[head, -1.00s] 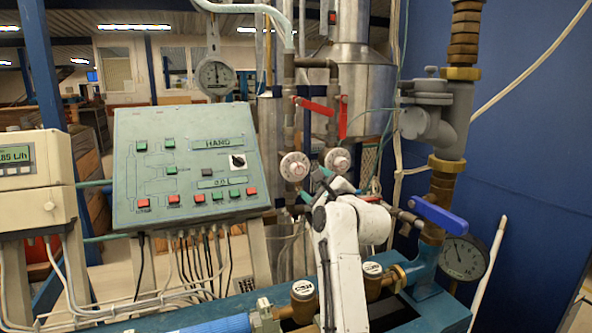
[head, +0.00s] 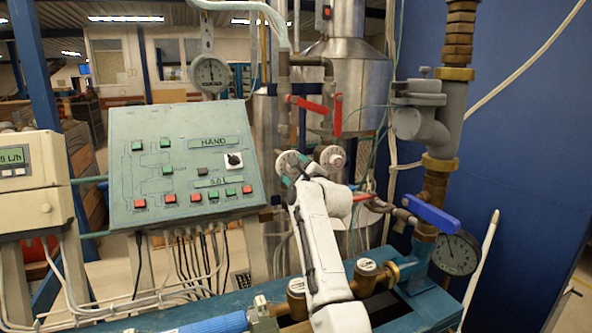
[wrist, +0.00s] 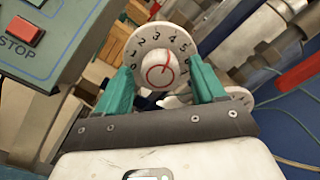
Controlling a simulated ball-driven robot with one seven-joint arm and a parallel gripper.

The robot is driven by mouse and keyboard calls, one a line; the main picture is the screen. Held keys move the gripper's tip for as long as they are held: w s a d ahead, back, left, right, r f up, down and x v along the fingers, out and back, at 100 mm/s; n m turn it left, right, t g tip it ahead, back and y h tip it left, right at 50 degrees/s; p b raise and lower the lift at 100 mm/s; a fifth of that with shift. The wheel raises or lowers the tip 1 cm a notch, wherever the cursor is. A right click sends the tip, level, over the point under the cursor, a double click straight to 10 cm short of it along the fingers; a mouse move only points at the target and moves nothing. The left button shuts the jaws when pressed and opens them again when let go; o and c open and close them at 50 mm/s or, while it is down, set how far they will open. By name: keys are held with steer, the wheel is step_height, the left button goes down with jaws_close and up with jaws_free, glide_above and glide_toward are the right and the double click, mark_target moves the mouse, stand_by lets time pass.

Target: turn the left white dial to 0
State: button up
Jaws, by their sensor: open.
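The left white dial (head: 286,160) is on the pipework right of the green panel, partly covered by my gripper (head: 296,174). In the wrist view this dial (wrist: 172,46) faces me, with black numbers around its rim and a red ring and line on its central knob. The line points up and slightly right, roughly toward 4. My gripper (wrist: 161,68) is open, with one teal finger on each side of the knob. I cannot tell whether the fingers touch it. The right white dial (head: 333,158) is just beside it; its rim (wrist: 240,99) shows behind the right finger.
The green control panel (head: 180,200) stands close on the left; its red STOP button (wrist: 23,31) shows in the wrist view. Red valve levers (head: 307,104) are above the dials. A blue lever (head: 431,216) and a gauge (head: 455,254) are at the right.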

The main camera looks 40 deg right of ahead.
steer(key=shift+w, duration=0.1)
steer(key=c, duration=1.1)
